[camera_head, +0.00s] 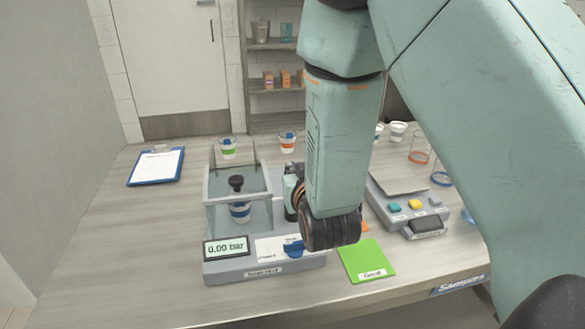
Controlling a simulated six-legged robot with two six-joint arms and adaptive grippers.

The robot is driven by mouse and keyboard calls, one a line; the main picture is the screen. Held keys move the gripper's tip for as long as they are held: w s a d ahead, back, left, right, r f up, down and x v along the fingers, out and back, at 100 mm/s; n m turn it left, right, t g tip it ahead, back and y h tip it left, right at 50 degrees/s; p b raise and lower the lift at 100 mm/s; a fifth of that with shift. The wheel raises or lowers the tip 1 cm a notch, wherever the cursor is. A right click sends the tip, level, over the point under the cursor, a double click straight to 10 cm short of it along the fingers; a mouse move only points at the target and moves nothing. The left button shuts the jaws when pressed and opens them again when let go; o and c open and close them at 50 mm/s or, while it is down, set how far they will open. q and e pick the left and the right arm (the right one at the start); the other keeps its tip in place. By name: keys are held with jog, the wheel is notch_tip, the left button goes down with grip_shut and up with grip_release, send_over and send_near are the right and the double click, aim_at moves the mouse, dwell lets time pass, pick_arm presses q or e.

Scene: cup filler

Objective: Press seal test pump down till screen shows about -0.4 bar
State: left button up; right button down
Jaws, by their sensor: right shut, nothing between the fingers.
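The seal test station (215,268) stands near the front of the table, left of centre. Its screen (226,248) reads 0.00 bar. A clear-walled chamber (211,217) holds a cup with a blue band (240,215), below a black knob (236,183). My right arm reaches in from the right, with its wrist just right of the chamber. The right gripper (291,194) is mostly hidden behind the wrist; it is shut and empty. I cannot tell whether it touches anything. No separate pump handle can be made out; the wrist covers the station's right side. My left gripper is not in view.
A green card (366,262) lies right of the station. A grey device with coloured buttons (394,207) stands further right. A clipboard (156,167) lies at the back left. Cups with green (228,150) and orange (288,144) bands stand behind the station. The table's left front is clear.

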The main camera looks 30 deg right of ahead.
notch_tip(320, 180, down, 4)
jog(key=shift+d+r+b, duration=0.1)
jog(key=shift+d+b, duration=0.05)
jog(key=shift+b, duration=1)
jog(key=shift+r, duration=0.1)
